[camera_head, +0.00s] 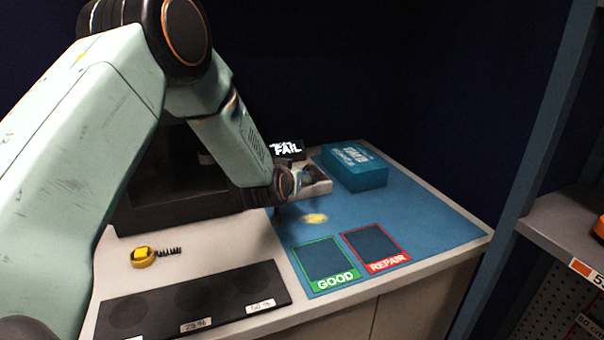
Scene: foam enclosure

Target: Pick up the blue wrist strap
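No blue wrist strap can be made out. A yellow band with a dark coiled cord (143,257), perhaps a wrist strap, lies on the white bench top at the left. My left arm comes in from the left and reaches over the bench. Its gripper (281,206) is at the left edge of the blue mat (430,222), beside a small light-grey device. The fingers are dark and partly hidden, so their opening is unclear. My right gripper is out of view.
A blue box (353,167) stands at the mat's back. GOOD (329,264) and REPAIR (376,247) squares are empty. A black panel (190,303) lies in front. A shelf (566,226) stands at right.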

